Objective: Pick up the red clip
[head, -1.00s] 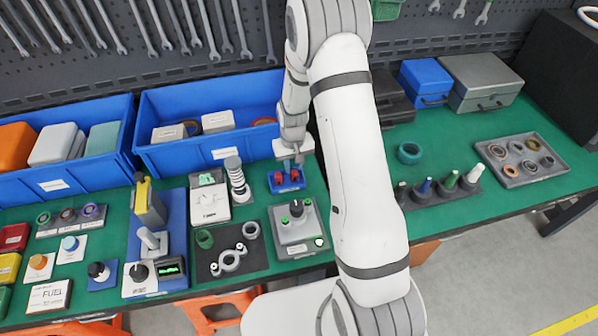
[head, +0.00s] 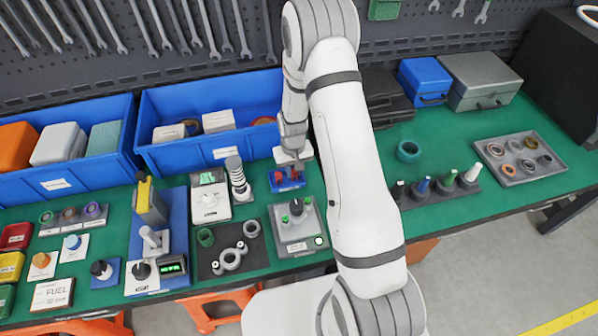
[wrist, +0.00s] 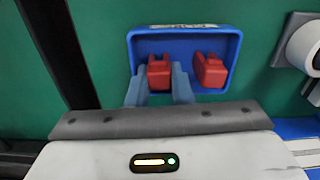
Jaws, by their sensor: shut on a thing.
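A small blue tray (wrist: 184,45) holds two red clips. In the wrist view, the left red clip (wrist: 159,72) sits between the blue-grey fingers of my gripper (wrist: 158,78), which is shut on it. The right red clip (wrist: 210,70) lies beside it in the tray, apart from the fingers. In the head view, the tray (head: 273,184) stands near the middle of the green bench and my gripper (head: 291,170) is down at it. The fingers hide part of the clips there. I cannot tell whether the held clip touches the tray floor.
A blue bin (head: 180,157) with boxes stands behind the tray. A spring post (head: 238,178) is to the left, and a grey tester with a knob (head: 297,226) is in front. Green bench shows around a teal ring (head: 408,152).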

